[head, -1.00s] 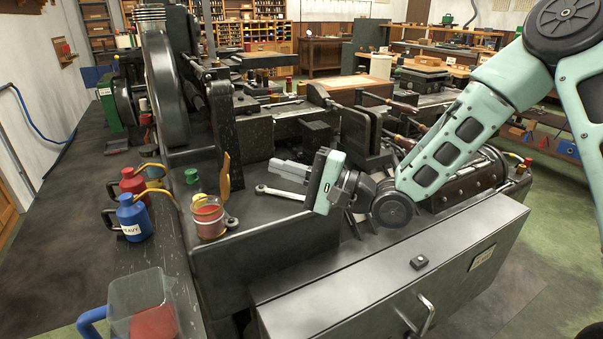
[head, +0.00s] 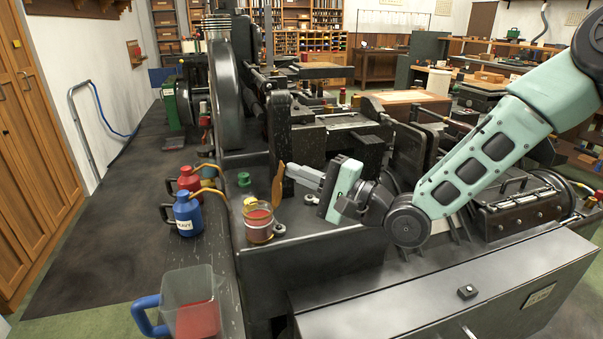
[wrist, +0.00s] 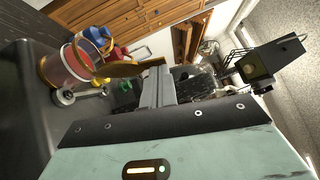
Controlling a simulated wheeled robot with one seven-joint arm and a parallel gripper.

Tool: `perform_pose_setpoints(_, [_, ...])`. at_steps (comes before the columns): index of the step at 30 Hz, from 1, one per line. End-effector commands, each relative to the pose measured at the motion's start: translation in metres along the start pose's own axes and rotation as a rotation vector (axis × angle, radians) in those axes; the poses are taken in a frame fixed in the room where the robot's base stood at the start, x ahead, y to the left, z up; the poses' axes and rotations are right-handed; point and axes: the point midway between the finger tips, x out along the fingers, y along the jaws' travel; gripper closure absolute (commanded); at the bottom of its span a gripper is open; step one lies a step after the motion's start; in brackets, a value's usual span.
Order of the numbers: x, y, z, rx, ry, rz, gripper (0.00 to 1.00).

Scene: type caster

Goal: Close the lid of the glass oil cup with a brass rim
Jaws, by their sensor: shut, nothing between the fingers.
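The glass oil cup (head: 258,224) holds red liquid and stands on the dark machine top. Its brass-coloured lid (head: 278,187) stands open, roughly upright, on the cup's right side. In the wrist view the cup (wrist: 62,68) is at the upper left, and the lid (wrist: 118,69) extends from its rim toward my fingers. My gripper (head: 290,170) is shut and empty, its fingertips just right of the lid near its upper part. The fingers also show in the wrist view (wrist: 157,80). I cannot tell whether they touch the lid.
A blue oil can (head: 187,214) and a red one (head: 189,180) stand left of the cup. A clear jug (head: 190,300) with a blue handle is at the front. A green cap (head: 244,179) lies behind the cup. A dark upright post (head: 279,135) rises behind the lid.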

Motion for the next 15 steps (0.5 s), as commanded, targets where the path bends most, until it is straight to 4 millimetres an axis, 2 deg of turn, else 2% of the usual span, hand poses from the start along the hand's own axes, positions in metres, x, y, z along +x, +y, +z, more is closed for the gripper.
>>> perform_pose_setpoints(8, [0.007, -0.008, 0.007, -0.067, -0.001, 0.067, 1.0])
perform_pose_setpoints(15, [0.02, -0.013, 0.02, -0.201, -0.004, 0.201, 1.0])
